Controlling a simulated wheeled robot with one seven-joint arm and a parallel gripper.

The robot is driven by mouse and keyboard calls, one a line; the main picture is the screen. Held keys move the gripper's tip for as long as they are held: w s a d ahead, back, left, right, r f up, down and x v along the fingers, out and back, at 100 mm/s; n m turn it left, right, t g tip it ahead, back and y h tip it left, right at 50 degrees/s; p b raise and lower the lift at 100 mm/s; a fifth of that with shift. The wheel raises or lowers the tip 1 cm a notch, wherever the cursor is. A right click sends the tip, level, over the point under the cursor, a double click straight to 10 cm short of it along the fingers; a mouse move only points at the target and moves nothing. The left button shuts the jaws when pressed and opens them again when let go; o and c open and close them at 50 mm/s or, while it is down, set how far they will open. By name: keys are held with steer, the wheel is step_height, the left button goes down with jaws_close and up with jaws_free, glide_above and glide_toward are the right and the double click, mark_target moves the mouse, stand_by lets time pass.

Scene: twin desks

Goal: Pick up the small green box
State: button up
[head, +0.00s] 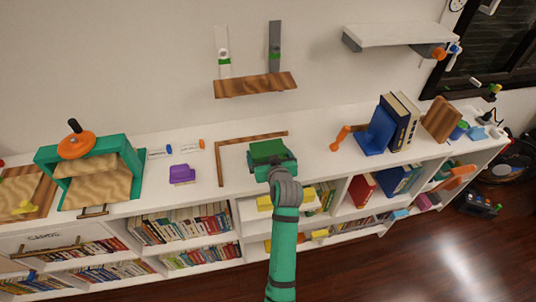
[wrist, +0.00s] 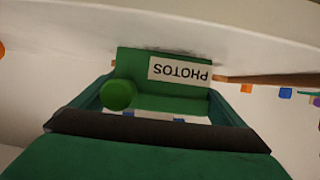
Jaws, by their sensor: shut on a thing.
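The small green box (head: 267,148) is at the desk top inside the corner of an L-shaped wooden strip. In the wrist view the box (wrist: 135,66) has a white label reading "PHOTOS", upside down, and a round green knob. My gripper (head: 272,163) reaches it from the front. In the wrist view the fingers of my gripper (wrist: 163,100) are on both sides of the box, shut on it. I cannot tell whether the box touches the desk or is slightly above it.
The wooden strip (head: 219,165) lies left of and behind the box. A purple object (head: 181,174) and a green press-like stand (head: 136,170) are to the left. Blue bookends (head: 376,132) with books stand right. A wooden wall shelf (head: 255,85) hangs above.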

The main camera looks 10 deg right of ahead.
mark_target(267, 146)
steer(key=shift+r, duration=0.5)
step_height(267, 146, up, 2)
steer(key=shift+r, duration=0.1)
steer(key=s+a+r, duration=0.2)
steer(key=s+r, duration=0.8)
steer(key=s, duration=0.3)
steer(key=shift+s+a, duration=0.3)
steer(key=shift+s, duration=0.1)
steer(key=shift+f, duration=0.15)
stand_by(1.9)
